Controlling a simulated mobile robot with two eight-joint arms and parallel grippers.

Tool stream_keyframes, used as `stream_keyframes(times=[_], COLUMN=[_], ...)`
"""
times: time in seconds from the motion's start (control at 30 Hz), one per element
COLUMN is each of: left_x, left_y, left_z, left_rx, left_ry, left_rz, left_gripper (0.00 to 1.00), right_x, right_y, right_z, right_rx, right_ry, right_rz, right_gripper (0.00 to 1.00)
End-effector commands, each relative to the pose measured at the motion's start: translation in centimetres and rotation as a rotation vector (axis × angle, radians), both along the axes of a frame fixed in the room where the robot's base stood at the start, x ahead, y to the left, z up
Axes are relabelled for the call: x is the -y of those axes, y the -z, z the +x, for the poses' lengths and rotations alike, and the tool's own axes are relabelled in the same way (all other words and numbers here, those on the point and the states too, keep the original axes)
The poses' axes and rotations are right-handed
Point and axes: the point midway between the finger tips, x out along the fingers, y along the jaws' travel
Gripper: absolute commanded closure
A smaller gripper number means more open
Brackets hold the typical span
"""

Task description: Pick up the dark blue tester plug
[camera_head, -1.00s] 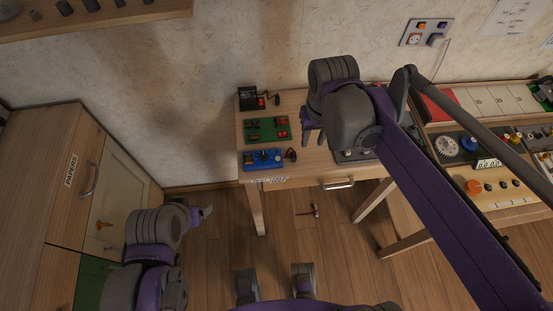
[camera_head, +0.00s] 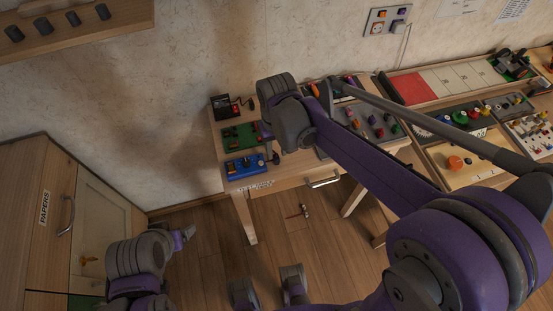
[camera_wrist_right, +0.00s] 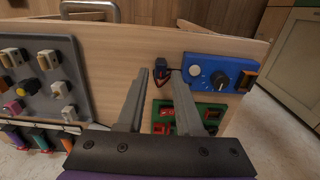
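The dark blue tester plug (camera_wrist_right: 162,77) stands on the wooden table beside the blue box, with a reddish part on it. In the right wrist view it shows between the fingertips of my right gripper (camera_wrist_right: 161,86), which is open. No contact between fingers and plug is clear. In the head view the plug (camera_head: 276,158) is a small dark shape just below my right gripper (camera_head: 271,146), which the wrist partly hides. My left gripper (camera_head: 186,234) is low at the left, over the floor, away from the table; its opening is unclear.
The blue box (camera_wrist_right: 220,74) with a black knob and the green board (camera_wrist_right: 205,115) lie close to the right gripper's fingers. A grey panel (camera_wrist_right: 40,80) with several coloured plugs is to the left. A black device (camera_head: 226,107) stands at the table's back corner. A cabinet (camera_head: 95,215) is at left.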

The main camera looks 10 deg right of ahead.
Motion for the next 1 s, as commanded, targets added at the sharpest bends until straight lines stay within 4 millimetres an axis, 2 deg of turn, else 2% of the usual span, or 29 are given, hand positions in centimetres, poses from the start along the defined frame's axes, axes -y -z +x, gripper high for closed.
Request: stream_keyframes(times=[0.13,0.4,0.6,1.0], left_x=[0.0,0.0,0.0,0.0], left_y=[0.2,0.2,0.2,0.2], left_z=[0.0,0.0,0.0,0.0], left_rx=[-0.001,-0.001,-0.001,-0.001], left_ry=[0.0,0.0,0.0,0.0], left_rz=[0.0,0.0,0.0,0.0], left_gripper=[0.21,0.21,0.21,0.21], right_x=[0.0,0.0,0.0,0.0], right_y=[1.7,2.0,2.0,1.9], right_z=[0.0,0.0,0.0,0.0], right_rx=[0.0,0.001,0.001,0.001], right_ry=[0.0,0.0,0.0,0.0], right_rz=[0.0,0.0,0.0,0.0], right_gripper=[0.65,0.65,1.0,1.0])
